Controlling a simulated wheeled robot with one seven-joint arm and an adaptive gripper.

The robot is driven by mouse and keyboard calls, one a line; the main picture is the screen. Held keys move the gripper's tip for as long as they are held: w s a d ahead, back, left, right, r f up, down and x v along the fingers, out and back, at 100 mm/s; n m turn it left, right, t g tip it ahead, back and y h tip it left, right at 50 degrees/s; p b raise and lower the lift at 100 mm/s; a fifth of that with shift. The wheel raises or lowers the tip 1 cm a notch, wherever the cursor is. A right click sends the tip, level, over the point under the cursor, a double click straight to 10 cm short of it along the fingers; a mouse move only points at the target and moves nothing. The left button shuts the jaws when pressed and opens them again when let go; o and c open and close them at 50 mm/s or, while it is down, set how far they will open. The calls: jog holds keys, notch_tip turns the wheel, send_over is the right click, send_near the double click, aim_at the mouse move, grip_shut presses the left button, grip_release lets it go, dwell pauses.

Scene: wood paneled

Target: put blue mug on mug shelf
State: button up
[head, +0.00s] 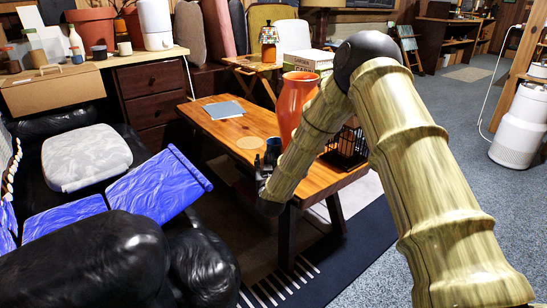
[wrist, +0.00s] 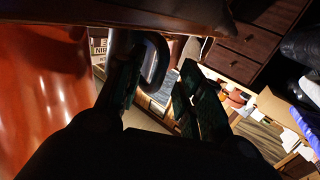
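The blue mug (head: 273,146) stands on the wooden coffee table (head: 222,127), close to the tall orange vase (head: 298,98); it is small and dark in the head view. My gripper (head: 264,168) is low at the table's near edge, right by the mug. In the wrist view my gripper (wrist: 160,90) has its two dark fingers spread, with the dark looped mug handle (wrist: 156,62) showing between them. Whether a finger touches the mug cannot be told. Small cups (head: 124,48) stand on a wood-topped cabinet (head: 150,56) at upper left; I cannot tell which surface is the mug shelf.
The vase (wrist: 40,90) fills the left of the wrist view, close to my gripper. A black wire holder (head: 347,143) and a grey-blue book (head: 223,110) are on the table. A black sofa (head: 85,258) with blue cushions is at left; carpet at right is open.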

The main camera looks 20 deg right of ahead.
grip_shut()
jog(key=shift+r, duration=0.15)
